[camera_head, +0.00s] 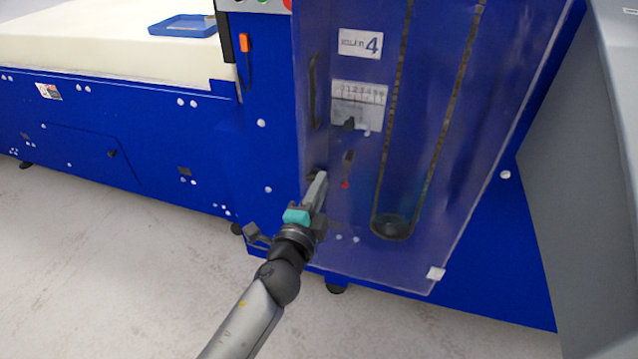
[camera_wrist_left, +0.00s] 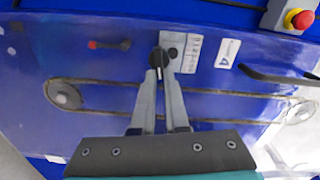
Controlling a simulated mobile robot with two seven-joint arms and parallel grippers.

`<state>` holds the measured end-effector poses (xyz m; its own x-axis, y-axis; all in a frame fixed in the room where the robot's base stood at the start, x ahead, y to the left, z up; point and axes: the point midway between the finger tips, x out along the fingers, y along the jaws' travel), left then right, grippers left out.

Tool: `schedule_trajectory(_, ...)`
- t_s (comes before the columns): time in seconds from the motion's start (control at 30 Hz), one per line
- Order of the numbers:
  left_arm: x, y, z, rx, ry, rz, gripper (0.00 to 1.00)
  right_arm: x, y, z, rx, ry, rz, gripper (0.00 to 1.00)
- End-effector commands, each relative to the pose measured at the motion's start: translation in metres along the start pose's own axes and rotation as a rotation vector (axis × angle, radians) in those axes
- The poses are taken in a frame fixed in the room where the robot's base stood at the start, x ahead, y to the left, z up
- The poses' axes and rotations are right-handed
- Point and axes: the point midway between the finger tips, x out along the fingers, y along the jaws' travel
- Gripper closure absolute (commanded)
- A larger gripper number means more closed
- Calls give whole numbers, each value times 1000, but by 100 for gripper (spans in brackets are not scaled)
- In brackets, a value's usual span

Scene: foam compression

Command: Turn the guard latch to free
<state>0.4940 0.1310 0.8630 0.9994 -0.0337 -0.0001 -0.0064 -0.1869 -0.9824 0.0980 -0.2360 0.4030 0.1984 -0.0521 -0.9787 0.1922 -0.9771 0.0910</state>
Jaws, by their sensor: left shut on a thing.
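The guard (camera_head: 440,150) is a clear panel on the front of the blue machine, and it looks closed. The guard latch is a small black piece (camera_wrist_left: 158,58) between my left gripper's fingertips in the left wrist view. My left gripper (camera_head: 321,180) reaches up to the left edge of the guard; it also shows in the left wrist view (camera_wrist_left: 158,75). Its two grey fingers are shut on the latch. In the head view the fingers mostly hide the latch, so its turn angle is hard to tell. My right gripper is not in view.
A black guard handle (camera_head: 313,90) stands above the gripper. Behind the panel are a number scale (camera_head: 358,102), a red-tipped lever (camera_head: 347,170) and a chain loop (camera_head: 392,226). A red stop button (camera_wrist_left: 299,19) shows in the wrist view. The floor (camera_head: 90,260) at left is clear.

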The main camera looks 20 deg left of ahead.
Motion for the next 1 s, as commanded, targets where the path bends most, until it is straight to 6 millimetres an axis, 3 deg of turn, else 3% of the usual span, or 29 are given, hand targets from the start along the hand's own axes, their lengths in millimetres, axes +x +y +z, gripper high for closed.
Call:
schedule_trajectory(0.4, 0, 3, -1, 182, 3, -1, 100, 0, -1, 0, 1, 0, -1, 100)
schedule_trajectory(0.93, 0, 3, -1, 206, 3, -1, 100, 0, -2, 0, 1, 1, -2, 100)
schedule_trajectory(0.97, 0, 3, -1, 205, 3, -1, 87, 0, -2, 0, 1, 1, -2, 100)
schedule_trajectory(1.0, 0, 3, -1, 205, 3, -1, 82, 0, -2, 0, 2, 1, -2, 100)
